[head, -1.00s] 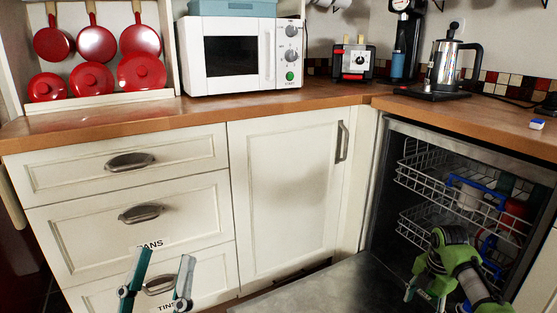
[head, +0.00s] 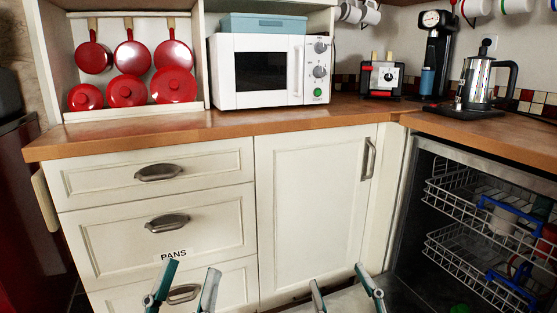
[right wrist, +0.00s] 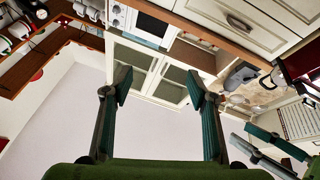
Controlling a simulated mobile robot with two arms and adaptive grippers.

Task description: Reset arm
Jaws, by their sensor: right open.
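My left gripper (head: 191,270) shows at the bottom of the head view, in front of the lower drawers. Its two teal-and-grey fingers are spread, with nothing between them. My right gripper (head: 339,279) is to its right, low in front of the white cupboard door. It is also open and empty. In the right wrist view, the right gripper (right wrist: 158,86) has its fingers wide apart with only the background between them. Fingers of my left gripper (right wrist: 268,150) show at the right of that view.
An open dishwasher (head: 410,215) with wire racks holding dishes stands at the right. Above are the wooden counter (head: 230,125), a white microwave (head: 222,88), a toaster (head: 381,80) and a coffee pot (head: 477,82). Red pans (head: 131,55) hang at the left.

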